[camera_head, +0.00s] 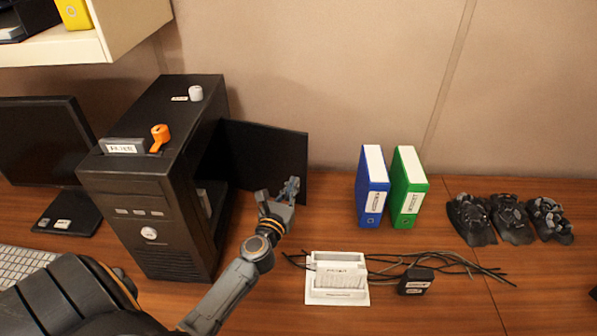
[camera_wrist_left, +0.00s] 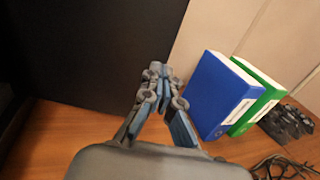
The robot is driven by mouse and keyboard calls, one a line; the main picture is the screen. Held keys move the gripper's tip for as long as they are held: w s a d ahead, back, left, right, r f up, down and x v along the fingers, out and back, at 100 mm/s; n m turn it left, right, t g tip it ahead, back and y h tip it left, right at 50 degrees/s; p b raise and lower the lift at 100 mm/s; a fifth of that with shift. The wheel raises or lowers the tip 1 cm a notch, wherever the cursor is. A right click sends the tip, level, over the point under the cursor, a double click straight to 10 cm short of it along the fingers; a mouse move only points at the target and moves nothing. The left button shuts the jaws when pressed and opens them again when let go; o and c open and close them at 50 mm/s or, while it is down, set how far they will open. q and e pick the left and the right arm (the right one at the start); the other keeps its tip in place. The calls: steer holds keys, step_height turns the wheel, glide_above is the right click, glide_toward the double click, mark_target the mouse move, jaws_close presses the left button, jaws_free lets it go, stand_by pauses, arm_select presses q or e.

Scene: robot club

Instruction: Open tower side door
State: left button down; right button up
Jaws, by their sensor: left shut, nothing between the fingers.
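A black computer tower (camera_head: 150,190) stands on the desk at left in the head view. Its side door (camera_head: 262,158) is swung outward on the tower's right, standing at a wide angle toward the back wall, and part of the tower's inside shows. The door also fills the upper left of the left wrist view (camera_wrist_left: 95,50). My left gripper (camera_head: 291,187) is shut and empty, in front of the door near its free edge; I cannot tell whether it touches the door. It also shows shut in the left wrist view (camera_wrist_left: 158,70). My right gripper is not in view.
A blue binder (camera_head: 371,190) and a green binder (camera_head: 408,190) stand right of the door. A white card holder (camera_head: 337,280), a black adapter (camera_head: 416,281) and cables lie in front. Several dark objects lie at right; a monitor (camera_head: 45,145) stands at left.

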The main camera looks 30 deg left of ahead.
mark_target(302, 167)
arm_select(q)
steer(key=x, duration=0.5)
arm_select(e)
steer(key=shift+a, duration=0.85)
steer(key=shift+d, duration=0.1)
arm_select(q)
steer(key=shift+w, duration=0.2)
steer(key=w+n+g+y+b, duration=0.1)
steer(key=w+y, duration=0.1)
steer(key=w+a+n+g+y+b, duration=0.1)
steer(key=w+y+b, duration=0.1)
steer(key=w, duration=0.1)
steer(key=w+a+n+y+b, duration=0.1)
steer(key=w+n+y+b, duration=0.1)
steer(key=w, duration=0.1)
steer(key=shift+a+g, duration=0.2)
steer(key=shift+g, duration=0.2)
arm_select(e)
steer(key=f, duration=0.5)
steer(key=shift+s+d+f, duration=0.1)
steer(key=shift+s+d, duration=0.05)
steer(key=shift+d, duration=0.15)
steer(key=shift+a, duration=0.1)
